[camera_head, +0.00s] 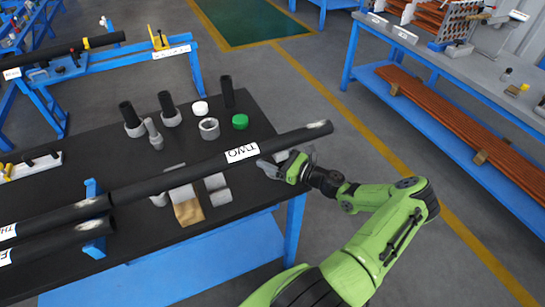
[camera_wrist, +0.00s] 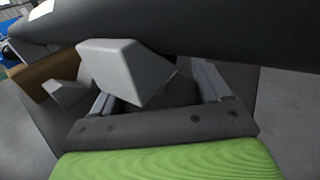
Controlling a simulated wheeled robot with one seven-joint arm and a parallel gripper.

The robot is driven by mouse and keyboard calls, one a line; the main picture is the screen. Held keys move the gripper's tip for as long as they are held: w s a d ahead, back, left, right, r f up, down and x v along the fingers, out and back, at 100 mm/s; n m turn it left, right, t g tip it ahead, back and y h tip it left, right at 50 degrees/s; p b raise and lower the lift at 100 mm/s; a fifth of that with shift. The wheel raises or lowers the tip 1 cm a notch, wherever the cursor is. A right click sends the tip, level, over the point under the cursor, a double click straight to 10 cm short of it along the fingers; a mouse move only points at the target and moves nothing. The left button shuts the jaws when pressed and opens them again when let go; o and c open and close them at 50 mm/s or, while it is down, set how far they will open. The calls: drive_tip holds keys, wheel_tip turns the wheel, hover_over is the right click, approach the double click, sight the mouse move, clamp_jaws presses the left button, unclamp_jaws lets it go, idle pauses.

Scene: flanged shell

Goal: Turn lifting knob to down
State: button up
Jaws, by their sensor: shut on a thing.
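A pale grey angular knob (camera_wrist: 125,72) shows large in the wrist view, by the left finger of my gripper (camera_wrist: 165,90). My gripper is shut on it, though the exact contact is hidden. In the head view my gripper (camera_head: 282,165) is at the right end of the dark table, just below the long black pipe (camera_head: 185,178) labelled TWO. The knob is hard to tell apart from my grey fingers there. The pipe also crosses the top of the wrist view (camera_wrist: 235,30), close above my fingers.
Grey support blocks (camera_head: 216,182) and a tan block (camera_head: 187,212) stand under the pipe, left of my gripper. Open floor (camera_head: 355,130) lies to the right.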

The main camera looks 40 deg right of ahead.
drive_tip(key=shift+a+n+g+y, duration=0.1)
drive_tip(key=shift+n+g+y, duration=0.2)
drive_tip(key=shift+n+y, duration=0.3)
drive_tip(key=o, duration=0.9)
drive_tip(key=shift+o, duration=0.2)
drive_tip(key=v, duration=1.6)
